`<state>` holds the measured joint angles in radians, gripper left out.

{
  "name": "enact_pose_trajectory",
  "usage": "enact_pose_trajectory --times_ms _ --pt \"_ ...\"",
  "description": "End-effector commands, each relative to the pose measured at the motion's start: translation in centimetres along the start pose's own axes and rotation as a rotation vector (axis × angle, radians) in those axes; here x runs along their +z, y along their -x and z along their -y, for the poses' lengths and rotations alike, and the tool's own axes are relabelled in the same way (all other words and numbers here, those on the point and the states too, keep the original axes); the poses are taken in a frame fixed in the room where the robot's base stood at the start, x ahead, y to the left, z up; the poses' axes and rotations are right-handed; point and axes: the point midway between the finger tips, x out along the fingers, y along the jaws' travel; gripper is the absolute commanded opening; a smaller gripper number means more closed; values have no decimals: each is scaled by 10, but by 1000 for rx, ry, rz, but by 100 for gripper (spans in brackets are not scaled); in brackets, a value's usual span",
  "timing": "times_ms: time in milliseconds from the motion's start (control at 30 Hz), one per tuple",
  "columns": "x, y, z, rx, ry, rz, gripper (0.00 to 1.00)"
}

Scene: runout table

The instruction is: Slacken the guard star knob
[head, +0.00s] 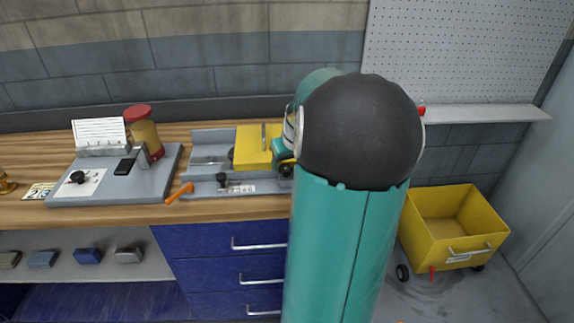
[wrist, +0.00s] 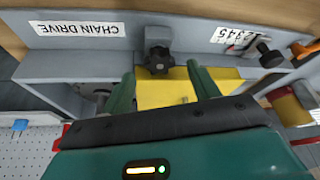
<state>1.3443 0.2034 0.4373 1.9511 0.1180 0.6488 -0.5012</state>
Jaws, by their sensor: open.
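The black star knob (wrist: 158,58) shows in the wrist view on the grey frame, at the edge of the yellow guard (wrist: 165,90). The guard also shows in the head view (head: 252,150). My gripper (wrist: 160,70) is open, its two green fingers apart, one on each side of the knob in the picture. The knob appears just beyond the fingertips; I cannot tell the exact gap. Nothing is held. In the head view my arm covers most of the gripper and the right part of the machine.
A second black knob (wrist: 270,55) sits beside a number label (wrist: 238,37). An orange handle (head: 180,193) is at the bench's front edge. A red-topped yellow canister (head: 143,132) stands to the left. A yellow cart (head: 418,242) stands on the floor at right.

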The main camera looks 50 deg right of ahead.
Motion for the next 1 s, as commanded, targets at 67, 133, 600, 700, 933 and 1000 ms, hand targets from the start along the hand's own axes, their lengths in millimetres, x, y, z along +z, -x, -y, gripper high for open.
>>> enact_pose_trajectory --times_ms 67,133,600,700,933,1000 --pt "-1 18 -1 5 1 -4 60" --pt "-1 34 -1 5 1 -4 60" --pt "0 112 0 1 0 -1 60" --pt "0 116 0 1 0 -1 60" --pt "0 116 0 0 0 -1 60" --pt "0 116 -1 1 -3 0 60"
